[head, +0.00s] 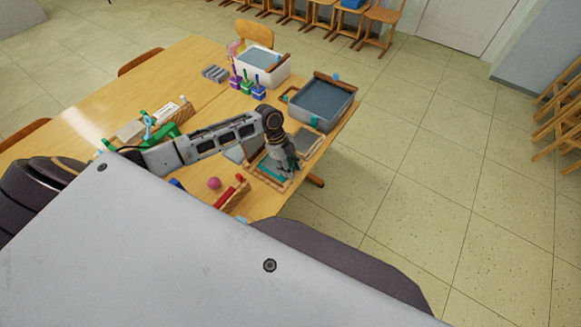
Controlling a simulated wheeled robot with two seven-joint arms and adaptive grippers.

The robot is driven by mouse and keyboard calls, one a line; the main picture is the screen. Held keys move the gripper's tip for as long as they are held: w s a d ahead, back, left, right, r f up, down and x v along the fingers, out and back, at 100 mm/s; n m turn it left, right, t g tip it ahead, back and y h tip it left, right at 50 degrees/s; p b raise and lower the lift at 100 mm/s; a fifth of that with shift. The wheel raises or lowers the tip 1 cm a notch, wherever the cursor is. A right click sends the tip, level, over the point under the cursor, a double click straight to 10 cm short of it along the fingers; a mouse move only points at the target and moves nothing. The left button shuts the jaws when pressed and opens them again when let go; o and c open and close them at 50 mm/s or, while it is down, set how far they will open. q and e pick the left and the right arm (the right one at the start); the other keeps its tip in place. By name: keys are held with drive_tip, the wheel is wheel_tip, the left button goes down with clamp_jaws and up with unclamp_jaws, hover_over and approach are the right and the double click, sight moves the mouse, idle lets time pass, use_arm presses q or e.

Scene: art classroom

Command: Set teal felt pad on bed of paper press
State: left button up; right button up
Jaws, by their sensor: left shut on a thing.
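My left arm reaches across the table from the left, and its gripper (290,167) points down near the table's right edge. It is shut on the teal felt pad (271,170), which shows as a teal patch beside and below the fingers. The pad is over or on the wooden-framed bed of the paper press (263,179). I cannot tell whether it rests flat there, as the gripper and wrist cover part of it. My right gripper is not in view.
Behind the gripper stand a grey-filled tub (322,101) and a white tub (263,66). Small colored pots (247,88) stand left of them. A pink ball (214,183) and a red-topped wooden block (236,192) lie near the press.

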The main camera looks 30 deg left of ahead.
use_arm(q)
drive_tip(key=shift+f, duration=0.25)
idle(0.7)
drive_tip(key=o, duration=1)
drive_tip(key=shift+o, duration=0.2)
drive_tip(key=v, duration=1.2)
drive_tip(key=shift+d, duration=0.15)
idle(0.5)
